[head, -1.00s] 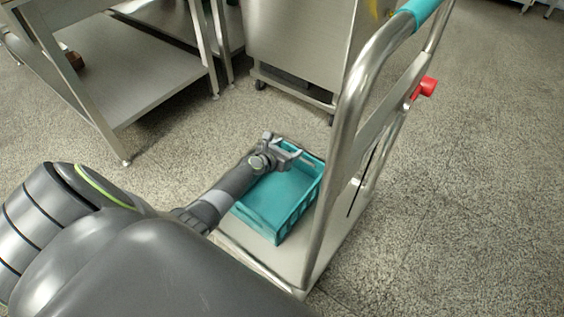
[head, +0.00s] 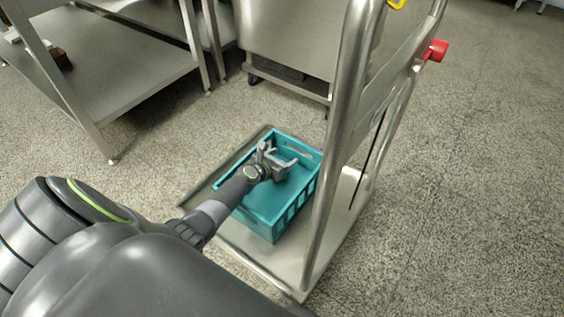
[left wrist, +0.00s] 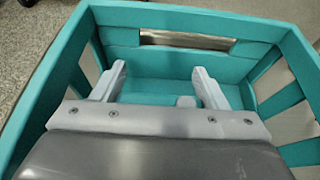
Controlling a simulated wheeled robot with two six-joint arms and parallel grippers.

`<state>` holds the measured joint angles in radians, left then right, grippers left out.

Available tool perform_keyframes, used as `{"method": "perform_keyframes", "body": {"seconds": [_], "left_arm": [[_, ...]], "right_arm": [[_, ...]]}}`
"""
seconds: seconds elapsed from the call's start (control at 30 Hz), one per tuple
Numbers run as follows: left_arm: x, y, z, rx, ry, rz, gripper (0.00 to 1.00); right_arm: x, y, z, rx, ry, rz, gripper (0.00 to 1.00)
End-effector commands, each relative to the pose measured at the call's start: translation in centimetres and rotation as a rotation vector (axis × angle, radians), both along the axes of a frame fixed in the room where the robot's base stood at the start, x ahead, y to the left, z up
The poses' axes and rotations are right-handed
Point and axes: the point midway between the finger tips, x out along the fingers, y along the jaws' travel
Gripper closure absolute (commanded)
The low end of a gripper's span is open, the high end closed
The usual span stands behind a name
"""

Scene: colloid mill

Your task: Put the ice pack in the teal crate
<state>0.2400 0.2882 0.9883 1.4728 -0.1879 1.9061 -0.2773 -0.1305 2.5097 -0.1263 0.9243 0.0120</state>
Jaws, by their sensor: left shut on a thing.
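The teal crate (head: 262,222) stands on the flat cart, open at the top; it fills much of the left wrist view (left wrist: 160,22). My left gripper (head: 281,154) is inside the crate's opening, towards its far end, pointing down into it. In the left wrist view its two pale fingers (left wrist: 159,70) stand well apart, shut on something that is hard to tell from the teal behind. A small pale rounded bit (left wrist: 186,101) shows between the fingers and may be part of the ice pack. The ice pack's outline is not clear. My right gripper is not in view.
The cart's metal deck (head: 284,268) carries the crate, and its tall tubular handle (head: 338,130) rises close on the right. A red knob (head: 436,50) sits beyond it. A steel table (head: 110,75) stands at far left and a steel cabinet (head: 292,38) behind.

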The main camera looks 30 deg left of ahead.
Motion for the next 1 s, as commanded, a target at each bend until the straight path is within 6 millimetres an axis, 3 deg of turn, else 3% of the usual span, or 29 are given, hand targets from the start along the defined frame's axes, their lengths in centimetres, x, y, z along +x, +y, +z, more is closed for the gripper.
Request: {"method": "perform_keyframes", "body": {"seconds": [0.33,0.37,0.53,1.0], "left_arm": [[0.1,0.0,-0.4,0.000,-0.002,0.000,0.59],[0.0,0.0,-0.4,0.000,-0.001,0.000,0.32],[0.0,0.0,-0.2,0.000,-0.001,0.000,0.11],[-0.6,0.1,0.6,0.000,0.001,0.000,0.11]], "right_arm": [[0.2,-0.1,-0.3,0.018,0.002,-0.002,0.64],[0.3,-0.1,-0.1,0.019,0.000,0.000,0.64],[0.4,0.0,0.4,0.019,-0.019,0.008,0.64],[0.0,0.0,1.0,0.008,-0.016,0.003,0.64]]}}
